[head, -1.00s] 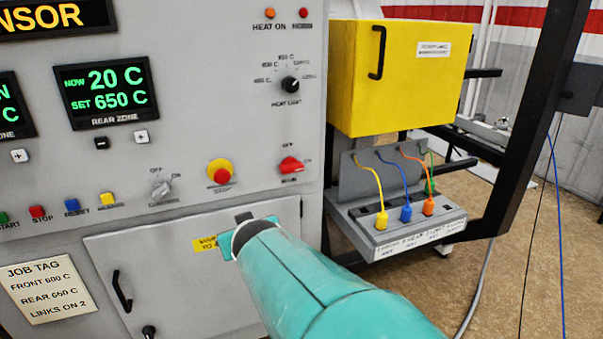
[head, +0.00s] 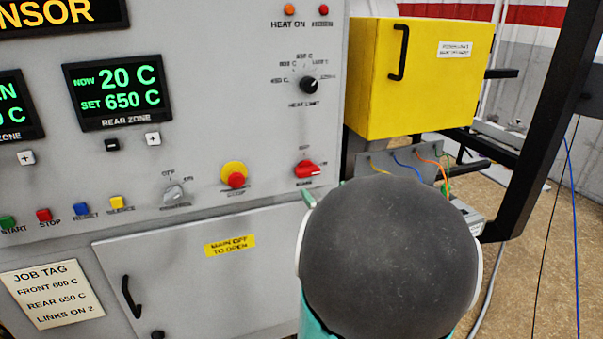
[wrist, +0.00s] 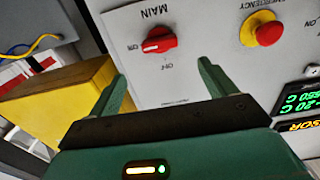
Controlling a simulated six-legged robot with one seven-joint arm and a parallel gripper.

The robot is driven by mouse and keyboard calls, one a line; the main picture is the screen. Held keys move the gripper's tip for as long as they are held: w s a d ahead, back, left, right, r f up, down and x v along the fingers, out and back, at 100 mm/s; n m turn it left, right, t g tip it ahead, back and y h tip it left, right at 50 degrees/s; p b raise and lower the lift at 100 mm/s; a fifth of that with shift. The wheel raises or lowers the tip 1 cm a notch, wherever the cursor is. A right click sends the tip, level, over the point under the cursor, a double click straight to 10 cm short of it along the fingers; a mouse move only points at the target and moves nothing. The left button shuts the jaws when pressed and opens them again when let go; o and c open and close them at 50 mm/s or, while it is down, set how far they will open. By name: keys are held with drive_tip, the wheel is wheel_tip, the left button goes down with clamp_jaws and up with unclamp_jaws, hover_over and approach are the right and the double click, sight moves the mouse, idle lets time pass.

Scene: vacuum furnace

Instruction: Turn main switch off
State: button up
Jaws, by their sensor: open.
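The red main switch (head: 307,170) is on the right of the grey panel in the head view. It also shows, turned over, in the wrist view (wrist: 160,44), under the word MAIN. Its handle lies nearly level, with its white mark toward the ON label. My gripper (wrist: 161,72) is open and empty in the wrist view. Its two fingers point at the panel, one to each side of the switch in the picture, apart from it. In the head view my arm's dark round joint hides most of the gripper.
The red emergency button (head: 236,180) on its yellow base is left of the switch. A yellow box (head: 420,80) with a black handle stands right of the panel. A cabinet door (head: 190,275) with a yellow MAIN OFF TO OPEN label (head: 230,245) is below.

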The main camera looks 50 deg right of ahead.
drive_tip(key=x, duration=1)
drive_tip(key=shift+w+d, duration=0.2)
drive_tip(key=shift+w, duration=0.15)
drive_tip(key=shift+r, duration=0.1)
drive_tip(key=c, duration=1)
